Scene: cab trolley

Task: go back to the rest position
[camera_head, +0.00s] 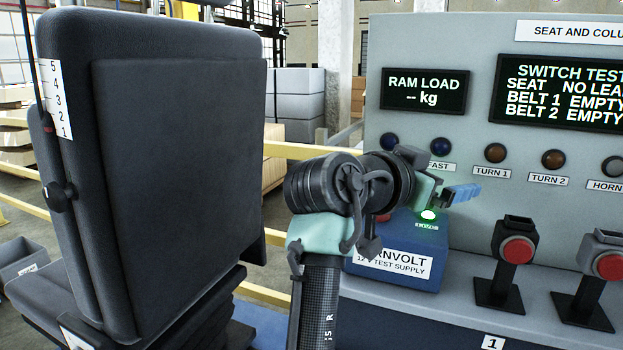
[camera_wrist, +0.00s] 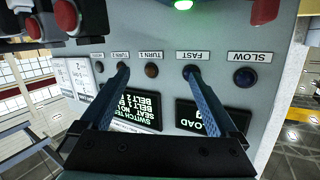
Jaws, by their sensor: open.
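My gripper (camera_head: 463,193) is at the end of my bent arm, in front of the grey test panel (camera_head: 455,150). Its blue fingers point to the right in the head view. In the wrist view my gripper (camera_wrist: 156,71) has its two fingers spread wide apart, with nothing between them. The panel shows upside down behind the fingers, with its labelled lamps and two dark displays. I cannot tell how far the fingertips are from the panel, and no contact is clear.
A blue supply box (camera_head: 395,263) with a lit green lamp stands below my gripper. Two red-button stands (camera_head: 517,252) (camera_head: 609,265) are on the bench to the right. A large black seat (camera_head: 175,150) stands at the left. Yellow rails (camera_head: 300,151) run behind.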

